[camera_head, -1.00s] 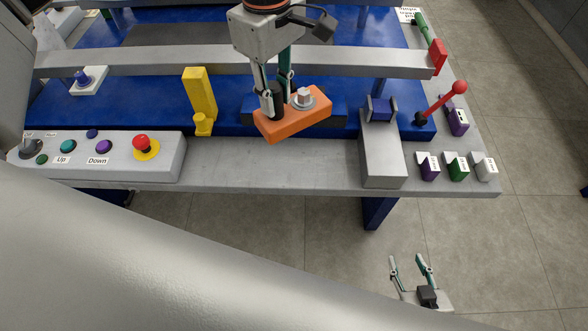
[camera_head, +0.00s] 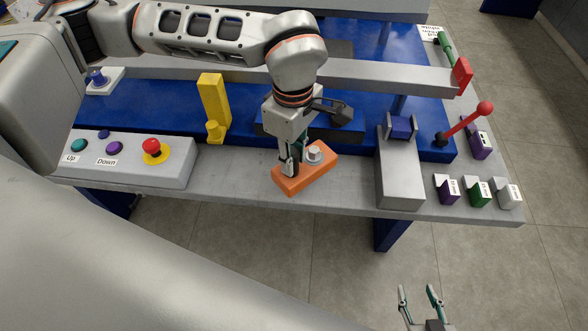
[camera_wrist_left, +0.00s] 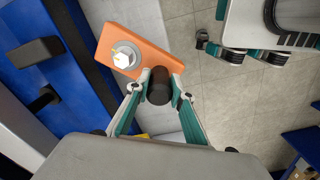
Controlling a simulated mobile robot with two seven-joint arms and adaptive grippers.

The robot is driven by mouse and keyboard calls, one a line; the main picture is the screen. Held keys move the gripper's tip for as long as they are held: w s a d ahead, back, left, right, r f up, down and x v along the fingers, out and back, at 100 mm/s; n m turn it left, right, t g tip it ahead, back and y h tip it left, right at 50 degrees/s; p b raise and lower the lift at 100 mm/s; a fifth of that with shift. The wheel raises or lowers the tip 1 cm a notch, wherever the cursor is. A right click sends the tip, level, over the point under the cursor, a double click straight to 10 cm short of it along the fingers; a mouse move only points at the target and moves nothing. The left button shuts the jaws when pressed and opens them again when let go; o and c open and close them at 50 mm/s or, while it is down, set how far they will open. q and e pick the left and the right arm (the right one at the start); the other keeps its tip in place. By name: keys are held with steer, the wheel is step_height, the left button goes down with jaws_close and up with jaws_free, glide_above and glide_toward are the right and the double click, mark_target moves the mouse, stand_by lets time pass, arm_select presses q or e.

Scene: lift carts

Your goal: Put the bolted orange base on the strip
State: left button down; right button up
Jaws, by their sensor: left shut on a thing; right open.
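The orange base (camera_head: 316,180) carries a silver bolt with a washer and a black post. In the head view it is at the grey strip (camera_head: 235,182) along the table's front edge, turned at an angle. Whether it touches the strip is unclear. My left gripper (camera_head: 290,164) is shut on the base's black post from above. The left wrist view shows the post (camera_wrist_left: 159,86) between the fingers and the orange base (camera_wrist_left: 152,57) beyond. My right gripper (camera_head: 421,300) is open and empty, over the floor in front of the table.
A grey control box (camera_head: 185,172) with a red button stands on the left of the strip. A grey block (camera_head: 400,185) stands to the right. Behind are a yellow stand (camera_head: 213,100) and a red lever (camera_head: 465,123). The strip is clear on either side of the base.

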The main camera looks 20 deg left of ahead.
arm_select(q)
step_height(320, 180, down, 5)
steer(key=shift+b, duration=0.3)
steer(key=c, duration=1.8)
jaws_free()
steer(key=shift+f, duration=0.1)
steer(key=shift+o, duration=0.2)
